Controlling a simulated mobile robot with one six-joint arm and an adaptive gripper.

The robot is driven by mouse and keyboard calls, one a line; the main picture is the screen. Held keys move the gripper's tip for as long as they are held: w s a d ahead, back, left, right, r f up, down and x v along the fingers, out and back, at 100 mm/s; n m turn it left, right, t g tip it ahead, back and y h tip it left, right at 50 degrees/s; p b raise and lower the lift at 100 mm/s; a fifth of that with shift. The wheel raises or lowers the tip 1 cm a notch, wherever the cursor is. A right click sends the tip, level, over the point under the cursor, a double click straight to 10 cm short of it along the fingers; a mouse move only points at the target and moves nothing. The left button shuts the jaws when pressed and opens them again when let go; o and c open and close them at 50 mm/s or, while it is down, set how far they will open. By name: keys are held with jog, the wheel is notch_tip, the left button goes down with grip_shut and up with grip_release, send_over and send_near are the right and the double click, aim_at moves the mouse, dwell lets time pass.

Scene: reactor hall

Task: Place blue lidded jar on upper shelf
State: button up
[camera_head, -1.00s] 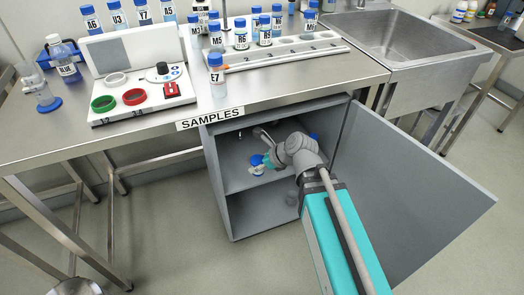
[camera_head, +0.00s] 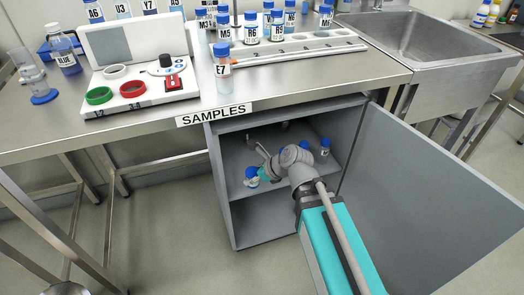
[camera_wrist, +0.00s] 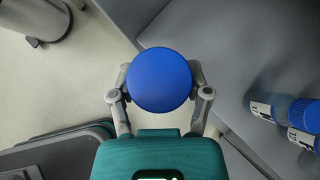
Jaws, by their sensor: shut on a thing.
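The blue lidded jar (camera_head: 252,176) is in the open cabinet below the bench, at the left front of the upper shelf (camera_head: 285,187). My gripper (camera_head: 262,174) is shut on it. In the wrist view the jar's round blue lid (camera_wrist: 159,79) sits between the two fingers (camera_wrist: 160,92). The lid hides the jar's body there. The jar appears near the shelf's front edge, with pale floor showing to its left. I cannot tell whether its base touches the shelf.
Other blue-lidded jars stand deeper on the shelf, one at the right (camera_head: 324,147); labelled jars (camera_wrist: 303,115) also show in the wrist view. The cabinet door (camera_head: 430,195) is swung open to the right. The bench top (camera_head: 290,88) overhangs the cabinet.

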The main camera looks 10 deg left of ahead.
jog(key=shift+w+a+f+b, duration=0.55)
jog(key=shift+w+a, duration=1.15)
jog(key=shift+w, duration=1.1)
jog(key=shift+w+a+f+b, duration=0.5)
jog(key=shift+w+a, duration=1.15)
jog(key=shift+w, duration=1.1)
jog(key=shift+w+a+f+b, duration=0.55)
jog(key=shift+w+a, duration=1.15)
jog(key=shift+w, duration=1.1)
notch_tip(320, 180, down, 4)
jog(key=b, duration=0.3)
jog(key=shift+r, duration=0.2)
jog(key=shift+w+a+f+b, duration=0.1)
jog(key=shift+w+f+b, duration=0.05)
jog(key=shift+b, duration=0.25)
jog(key=shift+f, duration=0.1)
jog(key=o, duration=1.2)
